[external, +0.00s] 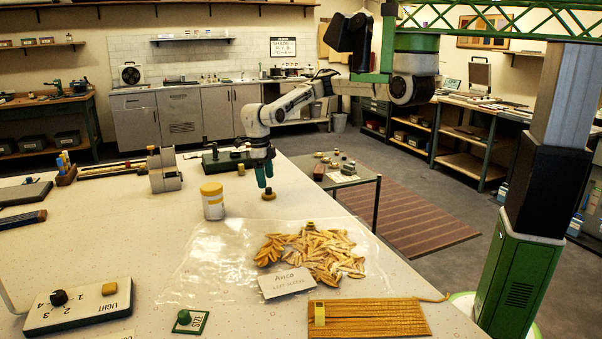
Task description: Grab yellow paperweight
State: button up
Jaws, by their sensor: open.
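My gripper (265,179) points down near the far right edge of the table, with its teal fingers apart and nothing seen between them. A small round brownish-gold weight (269,195) stands on the table just below the fingertips. A small upright yellow block (320,315) stands on the slatted orange-brown mat (375,320) at the front. A small dark yellow piece (310,225) sits at the far edge of the leaf pile. I cannot tell for sure which of these is the yellow paperweight.
A white jar with a yellow lid (212,200) stands left of my gripper. Dry yellow leaves (315,252) lie on a clear plastic sheet (210,270) with a paper label (287,284). A switch box (80,308) is front left. The table's left middle is clear.

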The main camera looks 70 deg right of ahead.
aim_at(268, 188)
jog(key=shift+s+d+f+p, duration=0.1)
jog(key=shift+s+f+p, duration=0.05)
jog(key=shift+f, duration=0.7)
jog(key=shift+s+d+f+p, duration=0.1)
jog(key=shift+s+f+p, duration=0.1)
jog(key=shift+f, duration=0.65)
jog(key=shift+s+f+p, duration=0.1)
jog(key=shift+f+p, duration=0.05)
jog(key=shift+f, duration=0.7)
jog(key=c, duration=1.3)
